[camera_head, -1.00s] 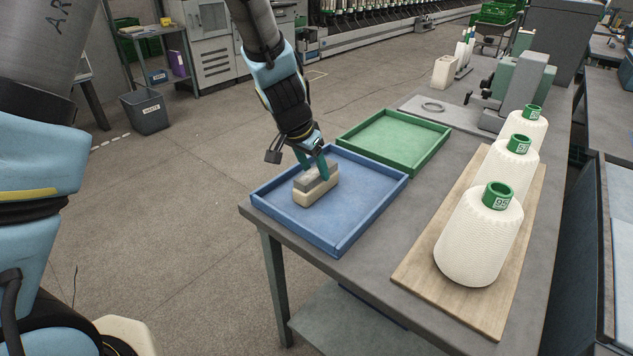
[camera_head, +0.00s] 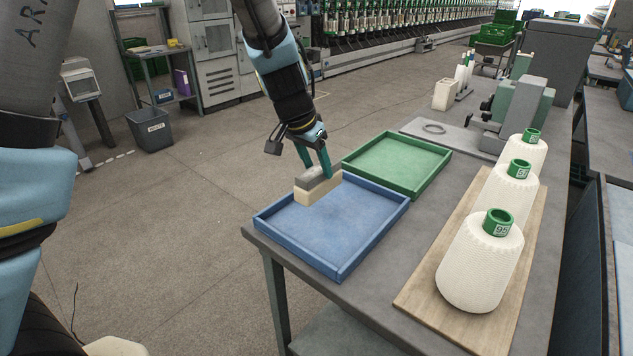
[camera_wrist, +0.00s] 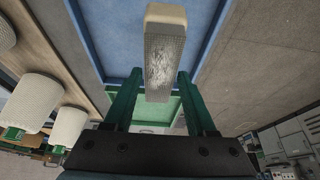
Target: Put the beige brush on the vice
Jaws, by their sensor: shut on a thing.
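The beige brush (camera_head: 318,188) is a block with a beige body and a grey upper side. My gripper (camera_head: 316,167) is shut on it, with teal fingers on either side, and holds it above the left part of the blue tray (camera_head: 345,264). In the wrist view the brush (camera_wrist: 165,50) shows its grey, worn-looking face between the green fingers (camera_wrist: 155,92). The vice (camera_head: 517,108), a grey and green device with small handles on its left side, stands at the far part of the table, well to the right of my gripper.
A green tray (camera_head: 440,178) lies between the blue tray and the vice. A grey ring (camera_head: 434,127) lies left of the vice. Three white yarn cones (camera_head: 480,265) stand on a wooden board (camera_head: 415,290) at the right. The green tray looks empty.

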